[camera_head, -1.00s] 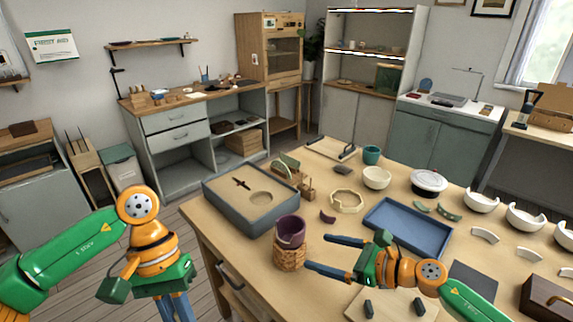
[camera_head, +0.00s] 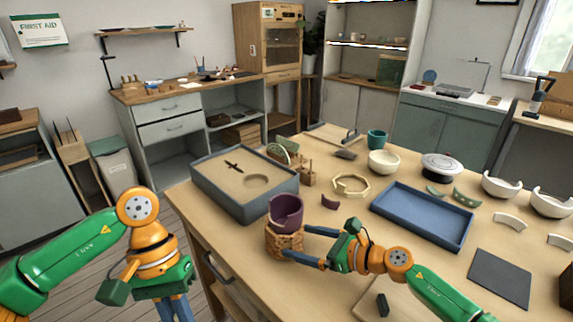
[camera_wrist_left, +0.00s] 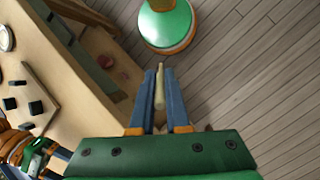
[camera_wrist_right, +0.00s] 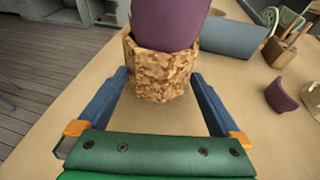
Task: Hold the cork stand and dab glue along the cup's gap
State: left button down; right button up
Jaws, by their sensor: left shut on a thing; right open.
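The cork stand (camera_head: 284,244) is on the wooden table near its left edge, with the purple cup (camera_head: 285,214) seated in it. The cup's rim dips on one side in the head view. My right gripper (camera_head: 306,243) is open, its fingertips at the stand's near side. In the right wrist view the cork stand (camera_wrist_right: 160,82) stands upright between and just ahead of the two fingers. My left gripper (camera_wrist_left: 160,72) is shut on a thin pale stick (camera_wrist_left: 160,88), low at the left of the table. A purple shard (camera_head: 329,203) lies behind the cup.
A grey sand box (camera_head: 222,203) is behind and left of the stand. A blue tray (camera_head: 421,220), a cream ring (camera_head: 351,185) and a dark slab (camera_head: 499,278) lie to the right. White bowls and pieces line the far right. Bare tabletop surrounds the stand.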

pick_arm(q)
notch_tip(320, 180, down, 3)
jog(key=shift+r+b, duration=0.1)
jog(key=shift+b, duration=1)
pick_arm(e)
jog(key=x, duration=0.3)
jog(key=shift+s+f, duration=0.1)
jog(key=shift+f, duration=0.2)
pick_arm(q)
jog(key=shift+f, duration=0.3)
pick_arm(e)
jog(key=shift+w+a, duration=0.4)
jog(key=shift+a, duration=0.05)
jog(key=shift+r, duration=0.1)
jog(key=c, duration=0.5)
